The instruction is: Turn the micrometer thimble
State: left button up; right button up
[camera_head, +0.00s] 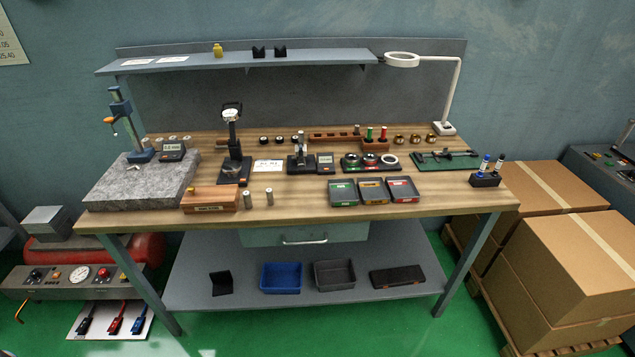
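A workbench (335,196) with a wooden top carries several measuring tools. A small black stand with a silver upright part (300,158) is near the middle, with a small display box (325,163) on its right. A dark tool (455,154) lies on a green mat (432,166) at the right. Both are too small to tell which one is the micrometer, and I cannot make out its thimble. Neither of my grippers is in view.
A granite plate (140,190) with a blue stand (124,122) is at left. A dial gauge stand (234,160), a wooden block (209,199) and green, yellow and red labelled trays (373,197) are on the bench. Boxes (575,250) stand right. Green floor is open in front.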

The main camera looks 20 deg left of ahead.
aim_at(300, 161)
jog(key=z, duration=0.45)
jog(key=k, duration=1.05)
jog(key=z, duration=0.95)
jog(key=i, duration=1.45)
jog(key=u, duration=0.85)
jog(key=i, duration=0.5)
jog(key=u, duration=0.6)
